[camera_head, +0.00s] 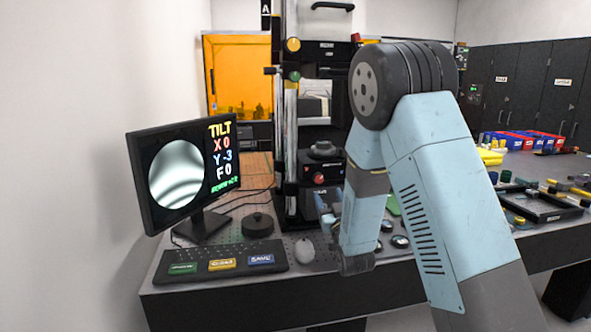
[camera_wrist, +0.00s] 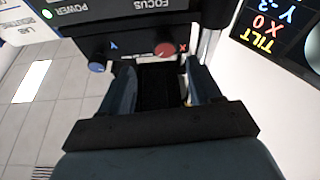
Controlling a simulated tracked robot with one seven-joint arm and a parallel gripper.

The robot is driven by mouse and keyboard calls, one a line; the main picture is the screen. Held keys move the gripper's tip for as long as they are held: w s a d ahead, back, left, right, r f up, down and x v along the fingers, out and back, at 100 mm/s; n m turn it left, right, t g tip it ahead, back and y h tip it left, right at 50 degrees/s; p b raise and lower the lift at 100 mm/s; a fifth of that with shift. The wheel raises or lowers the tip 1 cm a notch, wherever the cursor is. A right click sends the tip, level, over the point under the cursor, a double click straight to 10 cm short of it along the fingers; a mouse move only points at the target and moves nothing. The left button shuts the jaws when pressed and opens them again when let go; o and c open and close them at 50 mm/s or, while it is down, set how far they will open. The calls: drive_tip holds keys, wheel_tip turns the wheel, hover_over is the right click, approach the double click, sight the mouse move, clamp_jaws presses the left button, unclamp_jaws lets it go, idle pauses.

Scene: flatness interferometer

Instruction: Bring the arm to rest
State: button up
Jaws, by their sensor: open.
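My gripper (camera_wrist: 160,78) is open in the wrist view, its two fingers apart with nothing seen held between them. Just beyond the fingertips is a dark control panel with a blue Y knob (camera_wrist: 96,67) and a red X knob (camera_wrist: 166,50). I cannot tell whether the fingers touch the panel. In the head view my bent blue arm reaches down at the front of the interferometer stand (camera_head: 291,130), and its forearm mostly hides my gripper. The monitor (camera_head: 184,175) shows curved fringes and the readings X 0, Y -3, F 0; it also shows partly in the wrist view (camera_wrist: 268,30).
A keyboard (camera_head: 222,262) with coloured keys, a mouse (camera_head: 304,249) and a round black knob (camera_head: 257,225) sit on the dark bench before the stand. Small discs lie beside my forearm. A black tray (camera_head: 541,207) and coloured bins (camera_head: 522,141) stand at the right.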

drive_tip(key=s+d+r+m+g+h, duration=0.3)
drive_tip(key=s+d+r+g+h, duration=0.35)
drive_tip(key=d+r, duration=0.5)
drive_tip(key=s+d+g, duration=0.3)
drive_tip(key=s, duration=0.7)
drive_tip(key=s+d+m+g, duration=0.1)
drive_tip(key=s+d+g, duration=0.1)
drive_tip(key=s, duration=0.9)
drive_tip(key=s+d+g, duration=0.3)
drive_tip(key=s+g, duration=0.1)
drive_tip(key=s, duration=0.7)
drive_tip(key=shift+d+f+m, duration=0.15)
drive_tip(key=shift+d+m, duration=0.15)
